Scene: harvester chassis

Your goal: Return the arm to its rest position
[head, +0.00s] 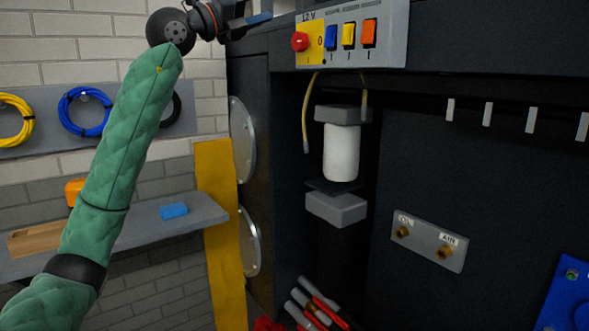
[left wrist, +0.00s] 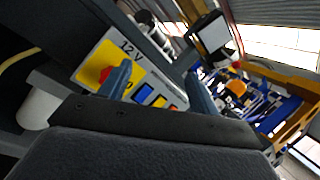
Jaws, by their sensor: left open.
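My left arm (head: 122,150) has a green quilted sleeve and reaches up from the lower left in the head view. Its wrist is at the top edge, left of the 12 V switch panel (head: 397,48). My left gripper (left wrist: 160,80) is open in the left wrist view, with nothing held between its two fingers. The panel, with its red knob (head: 300,41) and blue, yellow and orange switches, shows behind the fingers in the left wrist view. My right gripper is in neither view.
A white cylinder (head: 341,152) sits in a dark recess below the panel. A grey shelf (head: 190,213) with a blue block (head: 173,211) is at the left. A yellow post (head: 222,240) stands beside the chassis. Blue and yellow cable coils (head: 84,111) hang on the wall.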

